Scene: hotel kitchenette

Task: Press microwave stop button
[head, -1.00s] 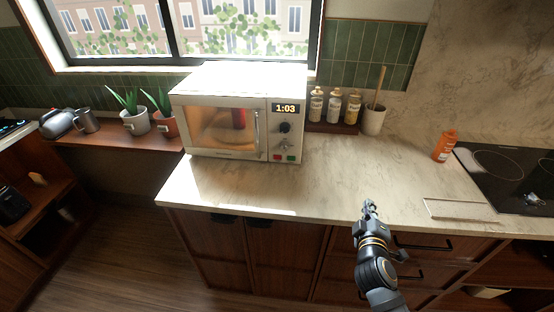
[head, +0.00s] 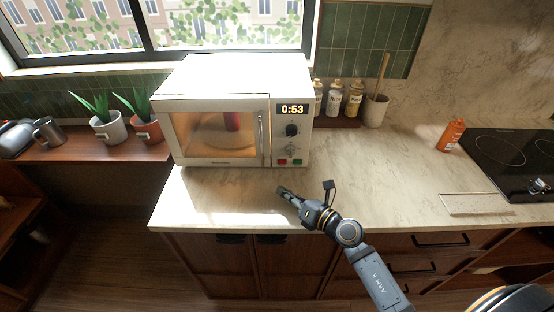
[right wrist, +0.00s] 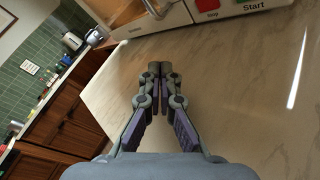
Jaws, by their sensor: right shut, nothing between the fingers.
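The white microwave (head: 240,82) stands on the counter, its window lit and its display (head: 292,109) reading 0:53. A red object (head: 232,121) shows inside. The red stop button (head: 282,162) is low on the front panel, left of the green start button (head: 297,162). In the right wrist view the red stop button (right wrist: 207,5) is at the top edge, with "Stop" and "Start" labels. My right gripper (head: 283,191) is shut and empty, in front of the microwave and apart from the button. Its closed fingertips (right wrist: 160,68) point toward the microwave. My left gripper is out of view.
The counter (head: 395,170) is clear around my right gripper. Bottles (head: 334,98) and a utensil crock (head: 375,110) stand right of the microwave. An orange bottle (head: 451,135) stands by the cooktop (head: 510,160). Potted plants (head: 106,128) sit on the left shelf.

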